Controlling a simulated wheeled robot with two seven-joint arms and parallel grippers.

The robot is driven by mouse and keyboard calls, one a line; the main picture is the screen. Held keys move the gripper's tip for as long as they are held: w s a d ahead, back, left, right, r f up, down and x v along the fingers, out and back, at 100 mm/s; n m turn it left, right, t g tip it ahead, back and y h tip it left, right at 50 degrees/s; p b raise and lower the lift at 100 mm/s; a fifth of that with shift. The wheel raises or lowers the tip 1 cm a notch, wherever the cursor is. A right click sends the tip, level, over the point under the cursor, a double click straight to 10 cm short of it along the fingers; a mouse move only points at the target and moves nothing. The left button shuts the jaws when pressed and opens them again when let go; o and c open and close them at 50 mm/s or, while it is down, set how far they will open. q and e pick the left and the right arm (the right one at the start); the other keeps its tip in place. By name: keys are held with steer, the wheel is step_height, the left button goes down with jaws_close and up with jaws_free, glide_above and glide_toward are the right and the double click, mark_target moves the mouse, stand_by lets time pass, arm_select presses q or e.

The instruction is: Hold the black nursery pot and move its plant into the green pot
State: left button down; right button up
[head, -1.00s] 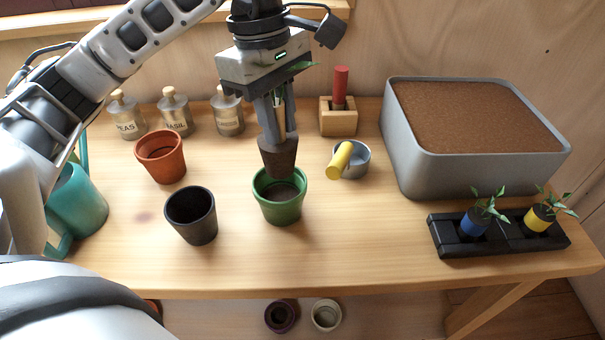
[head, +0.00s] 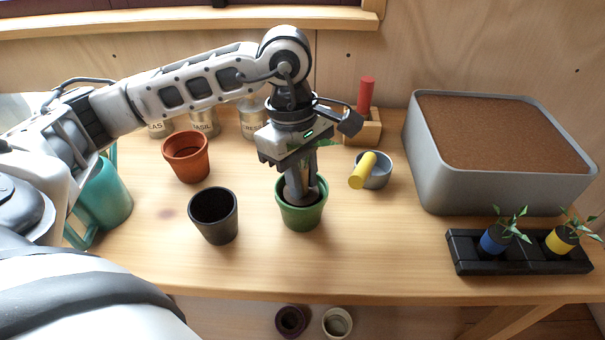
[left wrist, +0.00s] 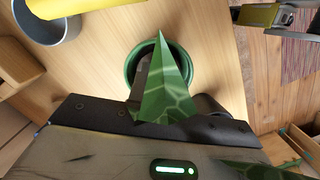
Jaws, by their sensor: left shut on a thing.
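The green pot (head: 300,217) stands upright at the middle of the bench. My left gripper (head: 301,192) points down into its mouth, shut on the plant. The plant's green leaves (left wrist: 168,95) show large in the left wrist view, in front of the green pot's rim (left wrist: 187,58). The root ball is down inside the green pot and mostly hidden by the fingers and rim; I cannot tell whether it touches the bottom. The black nursery pot (head: 213,217) stands upright to the left of the green pot, with a dark, empty-looking inside. My right gripper is not in view.
A terracotta pot (head: 186,158) and a teal watering can (head: 108,203) stand at left. A grey cup (head: 377,172) with a yellow-handled tool is right of the green pot. A soil-filled grey bin (head: 440,180) and black tray (head: 520,262) with two plants are at right.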

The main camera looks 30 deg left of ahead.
arm_select(q)
steer(key=shift+f, duration=0.25)
steer(key=c, duration=1.5)
jaws_free()
steer(key=shift+r, duration=0.1)
steer(key=shift+c, duration=0.2)
steer(key=shift+r, duration=0.1)
steer(key=shift+r+p, duration=0.25)
steer(key=shift+p, duration=0.05)
step_height(320, 180, up, 12)
steer(key=a+b, duration=0.1)
steer(key=shift+w+a+f, duration=0.15)
steer(key=shift+a+f, duration=0.05)
steer(key=shift+a, duration=0.2)
